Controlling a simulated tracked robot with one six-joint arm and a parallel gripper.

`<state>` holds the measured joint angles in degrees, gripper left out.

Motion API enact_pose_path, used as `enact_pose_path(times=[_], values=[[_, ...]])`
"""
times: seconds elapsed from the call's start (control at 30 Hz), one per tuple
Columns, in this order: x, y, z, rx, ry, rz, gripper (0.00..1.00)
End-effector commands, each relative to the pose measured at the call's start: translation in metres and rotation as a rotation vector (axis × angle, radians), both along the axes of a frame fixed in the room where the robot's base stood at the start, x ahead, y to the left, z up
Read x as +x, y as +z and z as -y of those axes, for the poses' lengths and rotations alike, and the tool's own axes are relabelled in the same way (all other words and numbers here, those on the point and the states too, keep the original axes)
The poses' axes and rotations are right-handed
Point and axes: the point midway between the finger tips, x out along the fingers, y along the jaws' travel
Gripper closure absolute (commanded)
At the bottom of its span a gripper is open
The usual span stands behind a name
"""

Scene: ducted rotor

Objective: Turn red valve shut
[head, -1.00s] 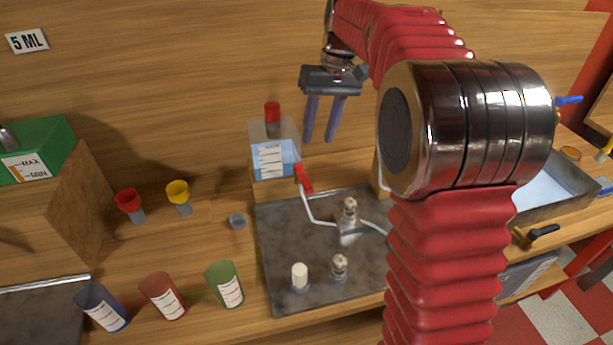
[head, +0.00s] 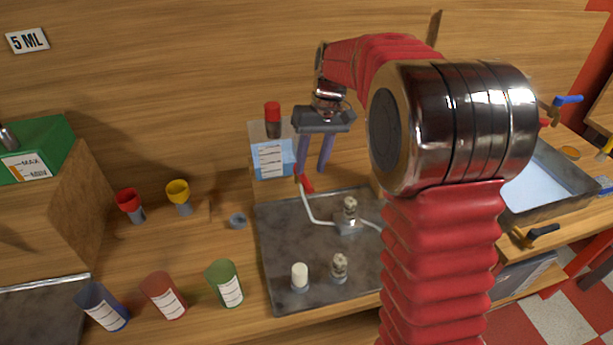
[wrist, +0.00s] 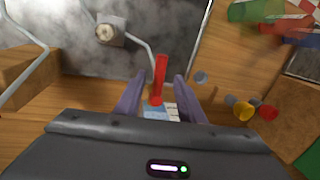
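The red valve handle (head: 307,184) sticks out at the front of a clear tank of blue liquid (head: 270,158), beside a white tube. In the wrist view the red handle (wrist: 160,76) shows as a narrow bar lying between my two fingers, with a gap on each side. My gripper (head: 312,171) points down just above the handle, in front of the tank's right side. Its purple fingers are apart and hold nothing; they also show in the wrist view (wrist: 160,80). I cannot tell whether the fingertips reach down to the handle's height.
A dark metal tray (head: 275,235) with small fittings (head: 349,210) and tubing lies in front. Red and yellow funnels (head: 178,196) and several coloured cups (head: 224,283) are at left. A blue valve handle (head: 568,99) is far right.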

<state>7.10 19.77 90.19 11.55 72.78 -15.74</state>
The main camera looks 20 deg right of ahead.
Motion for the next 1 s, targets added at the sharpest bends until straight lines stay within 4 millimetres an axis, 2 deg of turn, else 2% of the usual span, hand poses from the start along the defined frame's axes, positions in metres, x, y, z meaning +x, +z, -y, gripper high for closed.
enact_pose_path(times=[0.1, 0.3, 0.7, 1.0], values=[[-0.001, -0.019, -0.004, 0.001, 0.002, -0.003, 0.64], [-0.001, -0.040, -0.008, 0.000, 0.001, -0.001, 0.64], [-0.001, -0.046, -0.009, 0.000, 0.000, 0.000, 0.65], [-0.001, -0.045, -0.009, 0.000, 0.000, 0.000, 0.86]])
